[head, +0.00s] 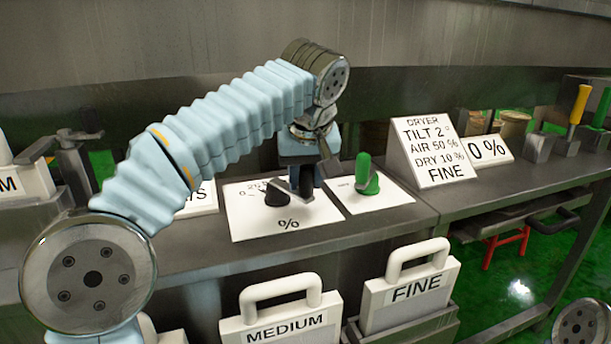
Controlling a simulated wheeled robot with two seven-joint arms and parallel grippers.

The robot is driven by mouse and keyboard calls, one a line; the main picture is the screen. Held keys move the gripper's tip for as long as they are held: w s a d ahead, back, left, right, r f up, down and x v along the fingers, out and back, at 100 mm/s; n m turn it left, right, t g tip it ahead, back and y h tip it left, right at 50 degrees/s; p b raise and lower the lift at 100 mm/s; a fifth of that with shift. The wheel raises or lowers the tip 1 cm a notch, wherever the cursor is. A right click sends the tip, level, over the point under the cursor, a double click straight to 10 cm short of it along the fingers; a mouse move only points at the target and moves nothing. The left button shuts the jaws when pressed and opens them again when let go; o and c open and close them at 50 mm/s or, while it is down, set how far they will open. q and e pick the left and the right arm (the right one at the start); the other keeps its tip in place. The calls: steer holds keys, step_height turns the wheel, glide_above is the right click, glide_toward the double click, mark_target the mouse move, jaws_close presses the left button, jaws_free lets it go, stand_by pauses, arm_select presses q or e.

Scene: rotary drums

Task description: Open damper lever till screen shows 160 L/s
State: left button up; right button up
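My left arm reaches across from the left, and its gripper (305,182) points down over the white "%" plate (250,222). A black knob (275,193) on that plate is just left of the gripper; I cannot tell if they touch. The gripper's fingertips are partly hidden, so its opening is unclear. A green knob (366,176) stands on a second white plate (385,200) to the right, apart from the gripper. A yellow-handled lever (579,104) and a green-handled lever (602,108) stand at the far right. I see no L/s reading, and cannot tell which lever is the damper.
A "DRYER" sign (432,152) reads tilt 2, air 50 %, dry 10 %, fine. Beside it a panel (488,150) reads 0 %. Handled "MEDIUM" (285,325) and "FINE" (410,292) plates stand in front below the bench (350,236).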

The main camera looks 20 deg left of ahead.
arm_select(q)
jaws_close()
steer(key=s+m, duration=0.1)
steer(key=s+a+m+h, duration=0.1)
steer(key=m, duration=0.1)
steer(key=shift+a+r+t, duration=0.15)
steer(key=shift+a+t, duration=0.15)
steer(key=shift+s+a+m+h+p, duration=0.15)
steer(key=shift+a+m+h+p, duration=0.1)
steer(key=shift+m, duration=0.25)
steer(key=shift+s+a+m+h+p, duration=0.15)
steer(key=shift+m+h, duration=0.1)
steer(key=shift+m, duration=0.25)
steer(key=o, duration=0.7)
jaws_free()
